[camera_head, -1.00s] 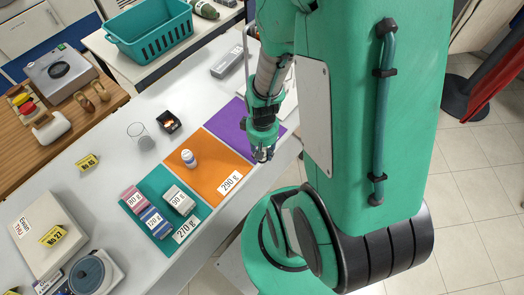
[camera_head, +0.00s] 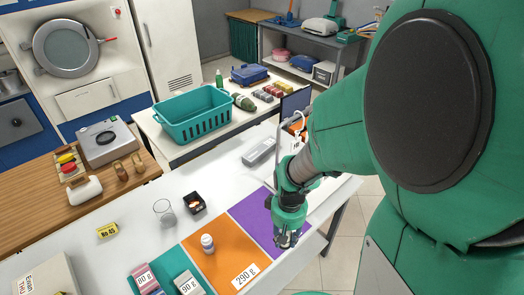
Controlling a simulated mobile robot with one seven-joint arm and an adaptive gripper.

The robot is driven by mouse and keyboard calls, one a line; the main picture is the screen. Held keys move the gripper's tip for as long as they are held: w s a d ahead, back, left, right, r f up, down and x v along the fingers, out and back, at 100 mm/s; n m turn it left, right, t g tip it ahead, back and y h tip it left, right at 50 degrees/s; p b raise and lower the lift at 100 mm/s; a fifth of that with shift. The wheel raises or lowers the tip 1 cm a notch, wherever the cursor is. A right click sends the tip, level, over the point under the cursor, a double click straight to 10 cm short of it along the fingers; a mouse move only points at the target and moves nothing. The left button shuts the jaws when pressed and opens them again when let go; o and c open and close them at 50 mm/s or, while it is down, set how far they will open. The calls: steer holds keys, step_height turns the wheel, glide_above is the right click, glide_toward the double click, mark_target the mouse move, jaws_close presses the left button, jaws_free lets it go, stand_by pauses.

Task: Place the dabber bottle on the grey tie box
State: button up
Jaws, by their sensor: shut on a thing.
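A small white bottle with a label (camera_head: 208,243) stands upright on the orange mat; I cannot tell whether it is the dabber bottle. The grey tie box (camera_head: 259,151), long and flat, lies on the white table behind the purple mat. My gripper (camera_head: 287,237) points down over the front part of the purple mat, right of the white bottle and in front of the grey box. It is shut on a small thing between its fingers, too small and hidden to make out. The top of the grey box looks bare.
The orange mat (camera_head: 222,265) and purple mat (camera_head: 254,217) lie side by side. A clear glass (camera_head: 164,211) and a small black box (camera_head: 194,203) stand left of the grey box. A teal basket (camera_head: 193,115) is on the table behind. White tabletop is free around the grey box.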

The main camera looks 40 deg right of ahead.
step_height(320, 180, up, 23)
steer(key=w+d+r+p, duration=0.25)
steer(key=w+d, duration=0.35)
steer(key=w, duration=0.3)
steer(key=w+d+r+p, duration=0.2)
steer(key=w+d+p, duration=0.3)
steer(key=w, duration=0.4)
steer(key=w+d+f+p, duration=0.2)
steer(key=w+d, duration=0.4)
steer(key=w, duration=0.3)
steer(key=w+d+f+p, duration=0.3)
steer(key=w+d, duration=0.3)
steer(key=w, duration=0.3)
step_height(320, 180, down, 26)
steer(key=shift+n, duration=0.3)
steer(key=shift+f, duration=0.1)
glide_above(257, 150)
steer(key=shift+d+f+p, duration=0.1)
steer(key=shift+f+p, duration=0.2)
steer(key=shift+f, duration=0.45)
steer(key=shift+f, duration=1.7)
